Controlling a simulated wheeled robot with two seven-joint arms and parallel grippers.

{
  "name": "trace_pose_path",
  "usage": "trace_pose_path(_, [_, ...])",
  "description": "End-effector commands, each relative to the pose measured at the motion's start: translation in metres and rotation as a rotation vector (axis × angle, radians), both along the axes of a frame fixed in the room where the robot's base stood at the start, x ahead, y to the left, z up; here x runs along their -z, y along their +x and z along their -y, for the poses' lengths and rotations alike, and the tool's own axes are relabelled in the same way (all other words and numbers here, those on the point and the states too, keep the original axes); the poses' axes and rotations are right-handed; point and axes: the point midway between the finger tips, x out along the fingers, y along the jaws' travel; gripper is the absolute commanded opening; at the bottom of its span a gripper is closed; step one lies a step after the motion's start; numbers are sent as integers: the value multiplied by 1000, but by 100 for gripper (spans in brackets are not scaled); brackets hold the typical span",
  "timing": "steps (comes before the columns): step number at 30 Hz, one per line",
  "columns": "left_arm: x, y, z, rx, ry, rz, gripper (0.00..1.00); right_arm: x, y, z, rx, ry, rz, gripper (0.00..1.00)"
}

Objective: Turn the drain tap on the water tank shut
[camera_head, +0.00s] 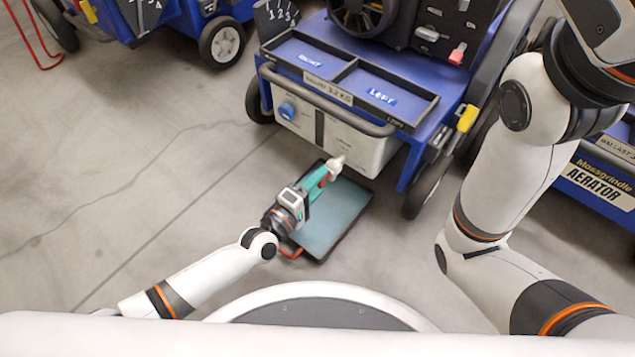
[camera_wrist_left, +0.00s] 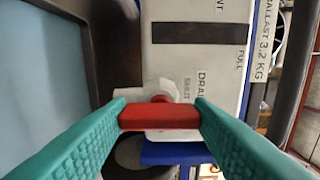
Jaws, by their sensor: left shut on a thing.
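The white water tank (camera_head: 345,146) is mounted low on the front of the blue machine. Its pale drain tap (camera_head: 336,163) sticks out low on the tank face, and it also shows in the left wrist view (camera_wrist_left: 158,88). My left gripper (camera_head: 324,181) reaches the tap from the front. In the left wrist view its teal fingers (camera_wrist_left: 160,112) are shut on the red tap lever (camera_wrist_left: 160,118), one finger at each end. The lever lies crosswise in that view. Lettering beside the tap is partly covered. My right gripper is out of view.
A shallow dark tray (camera_head: 341,228) with a pale blue inside lies on the floor under the tap. A blue knob (camera_head: 287,110) sits on the tank's left. A curved bar (camera_head: 330,98) runs above the tank. Other blue machines (camera_head: 599,172) stand on both sides.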

Motion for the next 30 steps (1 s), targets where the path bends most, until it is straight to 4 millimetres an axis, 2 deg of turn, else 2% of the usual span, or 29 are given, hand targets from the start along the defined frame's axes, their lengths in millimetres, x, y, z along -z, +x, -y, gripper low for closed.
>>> trace_pose_path(15, [2,-1,0,1,-16,-17,24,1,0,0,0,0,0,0])
trace_pose_path(16, [2,-1,0,1,-16,-17,49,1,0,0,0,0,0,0])
trace_pose_path(20, [1,-1,0,0,-16,-15,69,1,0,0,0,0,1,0])
trace_pose_path(30, [0,-3,-3,0,-14,-13,69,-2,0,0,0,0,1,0])
